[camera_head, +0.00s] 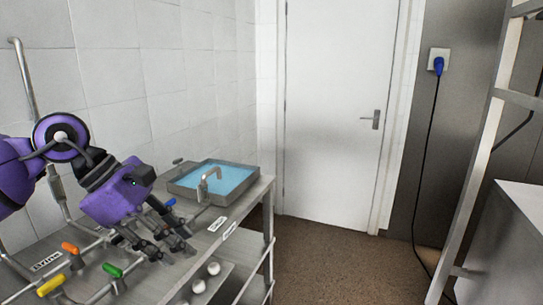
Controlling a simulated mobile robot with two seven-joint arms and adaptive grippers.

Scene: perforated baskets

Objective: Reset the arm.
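My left arm comes in from the left in purple and black. Its gripper (170,243) is low over the steel counter (232,212), left of the sink and in front of the wall taps. The dark fingers look spread, but they overlap metal fittings behind them, so I cannot tell how far apart the tips are. I see nothing clearly held in them. My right gripper and arm are not in view.
A steel basin (215,178) with blue water and a faucet (207,183) is beside the arm. Pipes with orange (70,248), green (112,269) and yellow (50,285) handles are at lower left. A metal rack (484,165) stands at right. The floor before the closed door (333,110) is clear.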

